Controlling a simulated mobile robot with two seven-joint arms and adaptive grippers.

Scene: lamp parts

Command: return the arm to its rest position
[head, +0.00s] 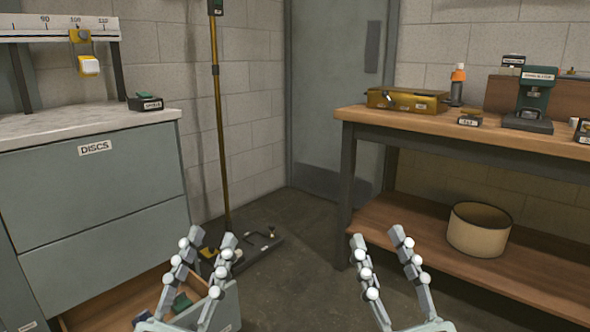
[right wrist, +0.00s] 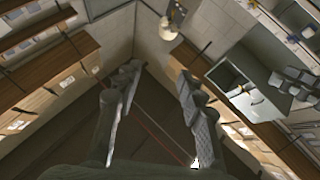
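My left gripper (head: 212,238) shows at the bottom left of the head view. Its two fingers are apart, with nothing between them. It appears in front of an open lower drawer (head: 112,305) of the grey cabinet. My right gripper (head: 378,237) shows at the bottom right of centre, fingers pointing up in the picture and apart. It also shows in the right wrist view (right wrist: 158,78), with its fingers spread and only floor and wall between them. Neither gripper touches anything that I can see. The task names no other object.
A grey cabinet (head: 100,185) labelled DISCS stands left. A wooden workbench (head: 470,132) stands right, with a brass box (head: 407,100) and green press (head: 533,95) on top. A drum shade (head: 479,229) sits on its lower shelf. A tall stand (head: 218,120) rises near the wall.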

